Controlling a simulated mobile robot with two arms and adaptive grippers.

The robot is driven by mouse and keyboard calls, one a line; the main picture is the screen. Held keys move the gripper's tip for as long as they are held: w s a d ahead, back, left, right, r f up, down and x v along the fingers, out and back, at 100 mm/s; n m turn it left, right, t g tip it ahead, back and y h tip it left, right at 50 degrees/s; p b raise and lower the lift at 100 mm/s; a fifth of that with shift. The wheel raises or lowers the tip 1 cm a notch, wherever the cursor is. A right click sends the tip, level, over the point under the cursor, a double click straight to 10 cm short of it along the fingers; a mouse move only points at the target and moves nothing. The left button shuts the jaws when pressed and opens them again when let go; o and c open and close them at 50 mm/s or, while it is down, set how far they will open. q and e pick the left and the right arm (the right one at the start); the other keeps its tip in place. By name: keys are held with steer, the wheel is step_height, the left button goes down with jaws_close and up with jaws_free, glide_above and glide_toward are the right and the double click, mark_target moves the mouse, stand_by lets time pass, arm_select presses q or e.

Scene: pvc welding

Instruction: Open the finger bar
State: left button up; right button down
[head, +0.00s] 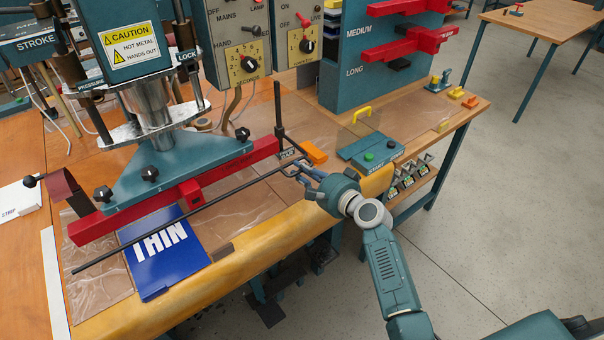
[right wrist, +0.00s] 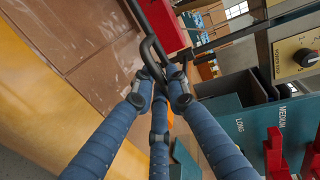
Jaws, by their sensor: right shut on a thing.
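The finger bar (head: 190,215) is a long thin black rod. In the head view it runs diagonally in front of the red press bar (head: 215,178), from lower left to the right end near a small black upright post (head: 279,115). My right gripper (head: 300,170) is shut on the finger bar at its right end. In the right wrist view the blue ribbed fingers of my right gripper (right wrist: 157,78) close around a dark bent part of the finger bar (right wrist: 150,45). My left gripper is not in view.
A blue THIN sheet (head: 165,262) lies below the rod on the table. The teal press head (head: 165,160) is above.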

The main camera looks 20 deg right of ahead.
step_height(320, 180, up, 14)
steer(key=p, duration=1)
steer(key=shift+d, duration=0.1)
steer(key=c, duration=1.8)
jaws_free()
steer(key=shift+f, duration=0.15)
steer(key=v, duration=1.2)
